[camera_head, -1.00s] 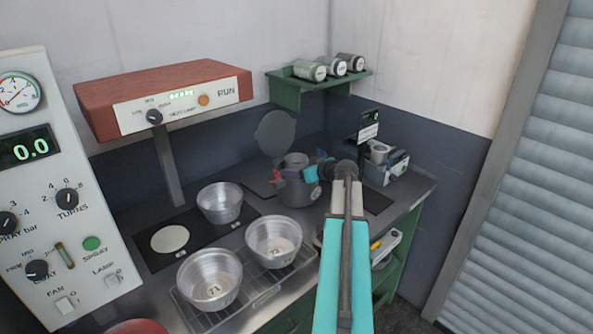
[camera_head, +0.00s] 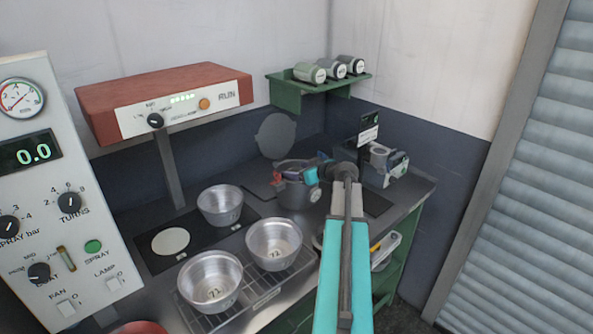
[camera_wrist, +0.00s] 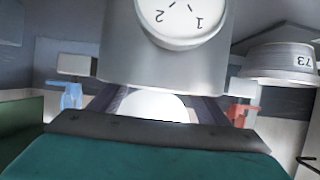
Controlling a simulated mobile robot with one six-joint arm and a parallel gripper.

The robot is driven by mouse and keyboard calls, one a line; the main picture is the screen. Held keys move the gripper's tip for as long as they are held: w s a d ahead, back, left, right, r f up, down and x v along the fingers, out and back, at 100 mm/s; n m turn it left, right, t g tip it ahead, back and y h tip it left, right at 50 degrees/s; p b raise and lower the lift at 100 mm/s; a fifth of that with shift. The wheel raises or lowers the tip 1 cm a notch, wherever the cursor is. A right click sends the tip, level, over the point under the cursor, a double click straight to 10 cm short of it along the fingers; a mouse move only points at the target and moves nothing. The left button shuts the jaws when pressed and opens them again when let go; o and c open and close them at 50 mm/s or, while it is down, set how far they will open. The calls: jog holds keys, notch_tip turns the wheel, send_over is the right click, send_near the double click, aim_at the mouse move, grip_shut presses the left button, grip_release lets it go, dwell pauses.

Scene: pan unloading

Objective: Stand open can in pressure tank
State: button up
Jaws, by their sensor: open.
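The pressure tank (camera_head: 296,196) is a dark grey pot with a round gauge on its side and its round lid (camera_head: 275,137) swung up behind. It also shows in the wrist view (camera_wrist: 160,65), with its gauge upside down. My gripper (camera_head: 295,174) is open at the tank's top rim in the head view. In the wrist view my blue and red fingers (camera_wrist: 155,104) stand apart. A pale rounded shape (camera_wrist: 150,105) shows between them; I cannot tell whether it is the can. No open can is clearly visible, as the gripper hides much of the tank mouth.
Metal pans stand left of the tank: one at the back (camera_head: 220,205), two on a wire rack (camera_head: 262,296). Several labelled jars (camera_head: 333,68) lie on a green shelf. A grey device (camera_head: 384,165) stands right of the tank. The red-topped lamp unit (camera_head: 165,95) hangs at left.

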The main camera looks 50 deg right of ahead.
jog(key=shift+s+r, duration=0.4)
jog(key=b+v, duration=0.3)
jog(key=v, duration=0.8)
jog(key=shift+s+r, duration=0.1)
dwell(0.5)
